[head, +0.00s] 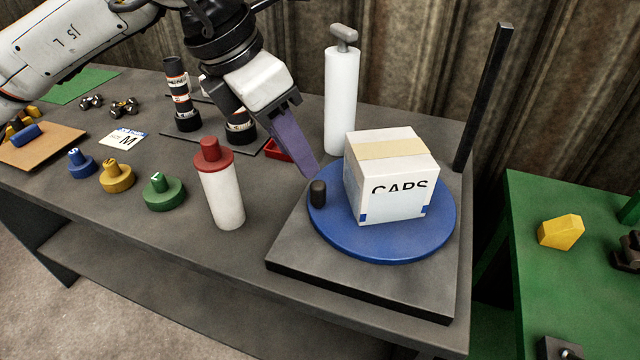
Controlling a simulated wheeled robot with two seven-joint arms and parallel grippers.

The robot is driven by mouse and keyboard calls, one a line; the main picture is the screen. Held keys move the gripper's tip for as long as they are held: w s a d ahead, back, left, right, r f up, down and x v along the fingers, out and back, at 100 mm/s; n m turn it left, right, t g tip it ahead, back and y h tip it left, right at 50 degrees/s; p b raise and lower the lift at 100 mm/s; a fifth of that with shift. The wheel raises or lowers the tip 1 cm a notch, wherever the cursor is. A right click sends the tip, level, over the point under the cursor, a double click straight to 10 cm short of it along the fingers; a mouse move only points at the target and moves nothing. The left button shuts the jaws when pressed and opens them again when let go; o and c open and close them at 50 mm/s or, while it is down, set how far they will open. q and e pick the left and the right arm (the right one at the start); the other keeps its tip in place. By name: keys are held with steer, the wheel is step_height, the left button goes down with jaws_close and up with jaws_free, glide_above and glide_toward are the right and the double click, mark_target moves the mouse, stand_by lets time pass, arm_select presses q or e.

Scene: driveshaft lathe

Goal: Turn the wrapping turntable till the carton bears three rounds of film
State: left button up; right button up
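The wrapping turntable is a blue disc (390,247) on a dark square base (360,288). A white carton (390,190) marked CAPS, with tan tape on top, sits upright on the disc. No film can be made out on the carton's visible faces. A short black knob (318,193) stands at the disc's left edge. My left gripper (310,170) points down, its purple fingers just above and behind the knob, apparently not around it. The fingers overlap from this side, so their gap is hidden. My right gripper is not in view.
A white roll with a grey handle (341,95) stands behind the carton, and a black post (485,95) at the back right. A red-capped white bottle (221,185) stands left of the base. Coloured knobbed weights (163,192) are further left. A green table (570,280) is at right.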

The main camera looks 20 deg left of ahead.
mark_target(315, 185)
arm_select(q)
steer(key=x, duration=1)
steer(key=shift+s, duration=0.15)
steer(key=shift+c, duration=0.3)
jaws_close()
